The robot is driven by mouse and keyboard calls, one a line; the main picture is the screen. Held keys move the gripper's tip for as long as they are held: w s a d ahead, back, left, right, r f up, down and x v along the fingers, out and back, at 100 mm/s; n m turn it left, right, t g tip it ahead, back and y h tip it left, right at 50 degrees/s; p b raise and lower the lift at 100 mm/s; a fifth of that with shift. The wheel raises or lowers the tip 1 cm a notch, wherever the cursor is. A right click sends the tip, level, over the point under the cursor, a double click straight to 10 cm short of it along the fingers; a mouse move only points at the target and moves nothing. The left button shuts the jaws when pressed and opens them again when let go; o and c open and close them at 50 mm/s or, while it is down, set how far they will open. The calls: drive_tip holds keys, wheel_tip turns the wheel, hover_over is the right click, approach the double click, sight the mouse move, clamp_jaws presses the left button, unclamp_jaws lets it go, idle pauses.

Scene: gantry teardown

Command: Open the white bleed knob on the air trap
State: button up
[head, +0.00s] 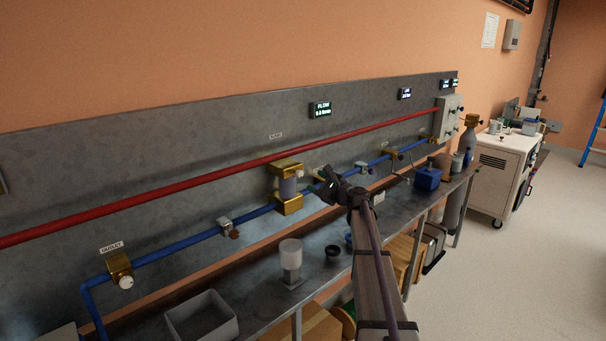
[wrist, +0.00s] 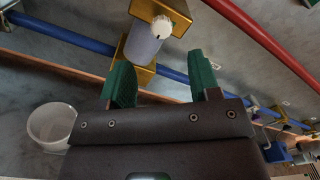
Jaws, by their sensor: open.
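The air trap (head: 288,188) is a cloudy cylinder between two gold brackets on the blue pipe, mid-panel in the head view. In the wrist view, its cylinder (wrist: 143,47) is at top centre. The white ridged bleed knob (wrist: 161,27) sits on the upper gold bracket, facing the camera. My gripper (head: 321,185) is just right of the trap in the head view. In the wrist view, my gripper (wrist: 160,64) has its green fingers spread wide and empty. The knob lies beyond the fingertips, roughly centred between them, not touched.
A red pipe (head: 220,174) runs above the blue pipe (head: 180,253). An outlet valve (head: 120,268) with a white knob is at left.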

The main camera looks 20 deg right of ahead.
sight(301, 174)
drive_tip(key=x, duration=1)
drive_tip(key=shift+w+f, duration=0.1)
drive_tip(key=shift+w, duration=0.05)
drive_tip(key=shift+d, duration=0.1)
drive_tip(key=c, duration=0.9)
